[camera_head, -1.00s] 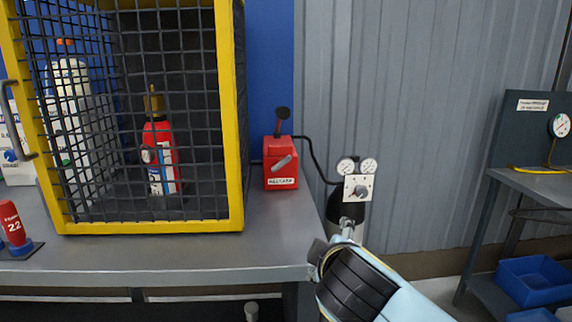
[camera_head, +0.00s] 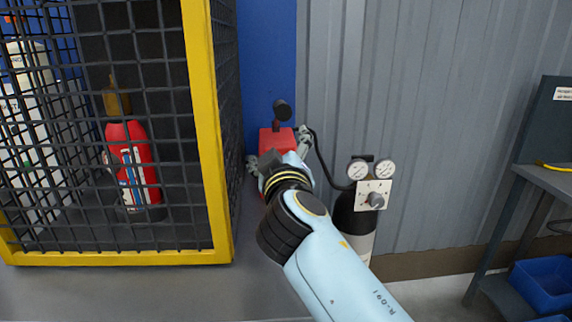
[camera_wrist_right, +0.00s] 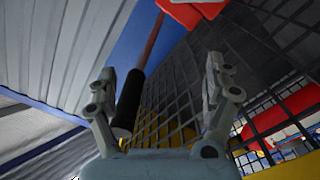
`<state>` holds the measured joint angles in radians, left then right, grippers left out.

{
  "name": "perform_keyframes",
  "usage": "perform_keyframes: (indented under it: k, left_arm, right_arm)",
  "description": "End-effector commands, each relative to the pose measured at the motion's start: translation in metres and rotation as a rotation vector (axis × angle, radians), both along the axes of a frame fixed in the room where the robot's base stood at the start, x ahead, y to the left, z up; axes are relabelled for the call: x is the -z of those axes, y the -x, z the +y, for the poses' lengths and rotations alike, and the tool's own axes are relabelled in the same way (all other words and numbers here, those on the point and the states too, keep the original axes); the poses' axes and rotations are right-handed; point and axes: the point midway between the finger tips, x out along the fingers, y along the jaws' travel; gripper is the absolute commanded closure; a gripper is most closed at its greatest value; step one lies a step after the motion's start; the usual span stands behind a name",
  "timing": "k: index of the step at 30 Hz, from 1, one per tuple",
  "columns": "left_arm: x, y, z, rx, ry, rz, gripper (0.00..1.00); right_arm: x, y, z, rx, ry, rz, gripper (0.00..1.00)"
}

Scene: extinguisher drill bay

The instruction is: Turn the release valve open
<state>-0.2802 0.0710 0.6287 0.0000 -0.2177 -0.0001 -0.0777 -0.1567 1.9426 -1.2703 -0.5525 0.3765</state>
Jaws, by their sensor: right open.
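A red box (camera_head: 275,140) with a black-knobbed stem (camera_head: 282,110) on top stands on the bench right of the cage. The grey lever on its front is now hidden behind my right gripper. My right gripper (camera_head: 279,151) is open, its fingers spread at either side of the box front; contact cannot be told. In the right wrist view the open fingers (camera_wrist_right: 162,72) have nothing held between them; a black cylinder (camera_wrist_right: 128,103) on a thin stem and a red part (camera_wrist_right: 195,10) show beyond. My left gripper is out of view.
The yellow-framed mesh cage (camera_head: 210,130) stands close left of my gripper, with a red extinguisher (camera_head: 133,165) inside. A dark gas cylinder (camera_head: 352,222) with two gauges stands at right. A black hose (camera_head: 318,165) links box and cylinder. The corrugated wall (camera_head: 440,130) is behind.

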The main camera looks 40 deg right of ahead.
Motion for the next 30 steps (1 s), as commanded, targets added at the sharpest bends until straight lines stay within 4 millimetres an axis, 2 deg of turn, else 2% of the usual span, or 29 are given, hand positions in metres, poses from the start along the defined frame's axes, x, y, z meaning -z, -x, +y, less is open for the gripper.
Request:
perform_keyframes:
  k: [7,12,15,21,25,30]
  left_arm:
    - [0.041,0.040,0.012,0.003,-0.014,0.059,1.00]
    - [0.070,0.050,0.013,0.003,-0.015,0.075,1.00]
    - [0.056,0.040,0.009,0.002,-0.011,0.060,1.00]
    - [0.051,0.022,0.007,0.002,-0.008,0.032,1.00]
    - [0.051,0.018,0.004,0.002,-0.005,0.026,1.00]
    - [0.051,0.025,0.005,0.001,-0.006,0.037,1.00]
  right_arm:
    - [0.051,0.001,0.000,0.001,0.000,0.007,0.15]
    - [0.088,0.001,0.000,0.001,0.001,0.008,0.15]
    - [0.075,-0.020,-0.013,0.000,0.007,0.002,0.15]
    - [0.076,-0.050,-0.031,0.002,0.004,0.003,0.15]
    - [0.077,-0.060,-0.037,0.002,0.000,0.004,0.15]
    - [0.077,-0.063,-0.040,0.002,0.000,0.004,0.15]
